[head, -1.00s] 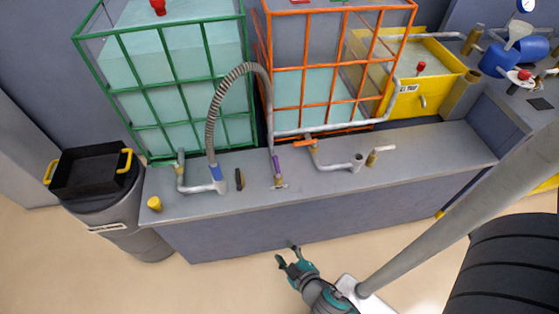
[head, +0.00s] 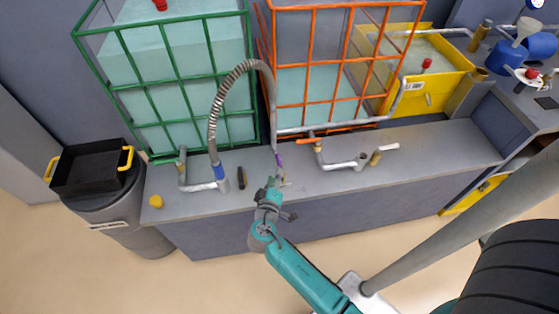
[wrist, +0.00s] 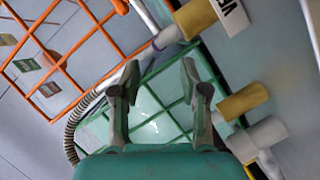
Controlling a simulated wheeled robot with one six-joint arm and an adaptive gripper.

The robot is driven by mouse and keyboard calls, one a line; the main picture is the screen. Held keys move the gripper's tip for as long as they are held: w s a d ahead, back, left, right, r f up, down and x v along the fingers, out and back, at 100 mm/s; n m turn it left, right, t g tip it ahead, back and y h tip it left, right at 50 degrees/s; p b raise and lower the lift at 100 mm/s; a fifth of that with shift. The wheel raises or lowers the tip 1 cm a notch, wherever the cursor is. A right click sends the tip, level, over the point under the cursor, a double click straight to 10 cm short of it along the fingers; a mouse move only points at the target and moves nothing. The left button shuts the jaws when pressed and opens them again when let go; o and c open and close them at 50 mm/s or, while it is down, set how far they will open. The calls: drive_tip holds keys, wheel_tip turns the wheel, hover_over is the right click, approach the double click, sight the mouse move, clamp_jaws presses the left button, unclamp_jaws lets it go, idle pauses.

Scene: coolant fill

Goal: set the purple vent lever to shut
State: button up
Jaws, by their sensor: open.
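The purple vent lever (head: 280,160) stands at the foot of the grey hose's right end, on the bench in front of the cages. In the wrist view a purple lever end (wrist: 167,38) shows beside a brass fitting (wrist: 196,17) with a white label, only partly readable. My gripper (head: 275,182) is at the bench front, just below the lever in the head view. In the wrist view my gripper (wrist: 160,68) has its two fingers apart with nothing between them. The lever end lies beyond the fingertips. I cannot tell the exact gap or any contact.
The ribbed hose (head: 236,72) arches over the bench (head: 420,160). A green cage (head: 180,75) and an orange cage (head: 316,60) stand behind it. An orange lever (head: 306,140) and white pipe (head: 340,165) sit to the right, a black handle (head: 240,178) to the left.

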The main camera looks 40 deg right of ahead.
sight(279, 160)
drive_tip(key=x, duration=0.8)
drive_tip(key=shift+w+d+f, duration=0.1)
drive_tip(key=shift+w+d, duration=0.15)
drive_tip(key=shift+d, duration=0.1)
clamp_jaws()
